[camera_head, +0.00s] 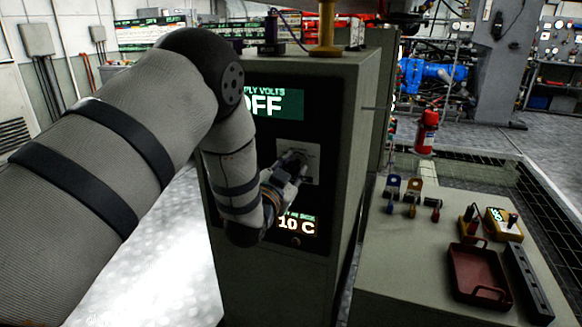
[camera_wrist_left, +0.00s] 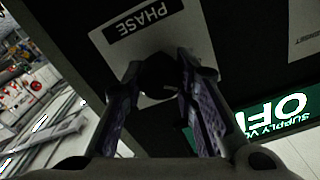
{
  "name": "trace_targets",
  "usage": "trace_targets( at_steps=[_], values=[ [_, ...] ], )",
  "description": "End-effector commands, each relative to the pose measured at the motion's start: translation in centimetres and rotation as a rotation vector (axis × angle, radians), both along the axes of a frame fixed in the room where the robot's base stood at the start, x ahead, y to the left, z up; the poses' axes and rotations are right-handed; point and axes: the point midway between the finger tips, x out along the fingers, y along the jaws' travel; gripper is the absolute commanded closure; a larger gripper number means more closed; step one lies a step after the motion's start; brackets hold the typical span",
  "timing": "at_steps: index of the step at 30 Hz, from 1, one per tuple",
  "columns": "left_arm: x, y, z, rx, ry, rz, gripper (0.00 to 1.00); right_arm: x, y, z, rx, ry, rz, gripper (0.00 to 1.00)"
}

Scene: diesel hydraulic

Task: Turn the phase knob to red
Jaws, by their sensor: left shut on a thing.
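The phase knob (camera_wrist_left: 158,76) is a dark round knob on a pale plate labelled PHASE (camera_wrist_left: 150,15) in the left wrist view. My left gripper (camera_wrist_left: 160,88) has its two fingers on either side of the knob and is shut on it. In the head view my left gripper (camera_head: 292,167) is at the pale plate (camera_head: 312,160) on the front of the grey cabinet (camera_head: 325,95). The knob is mostly hidden there behind the fingers, and its setting cannot be read. My right gripper is not in view.
A green display (camera_head: 275,104) reading OFF is above the plate, and a display (camera_head: 298,226) reading 10 C is below. A bench (camera_head: 405,262) at the right holds a red tray (camera_head: 478,272), a yellow meter (camera_head: 503,224) and small plugs. A fire extinguisher (camera_head: 427,132) stands behind.

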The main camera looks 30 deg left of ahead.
Motion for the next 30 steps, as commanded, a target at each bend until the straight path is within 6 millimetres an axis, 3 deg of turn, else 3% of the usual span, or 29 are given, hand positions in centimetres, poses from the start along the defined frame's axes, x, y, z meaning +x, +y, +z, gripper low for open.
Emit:
trace_targets(
  at_steps=[15, 30],
  values=[
    [0.0, -0.2, 0.0, 0.377, 0.091, 0.0, 1.0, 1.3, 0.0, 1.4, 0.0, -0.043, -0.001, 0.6],
    [0.0, -0.1, -0.2, 0.521, 0.128, 0.001, 1.0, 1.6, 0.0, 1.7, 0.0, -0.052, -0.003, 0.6]
  ],
)
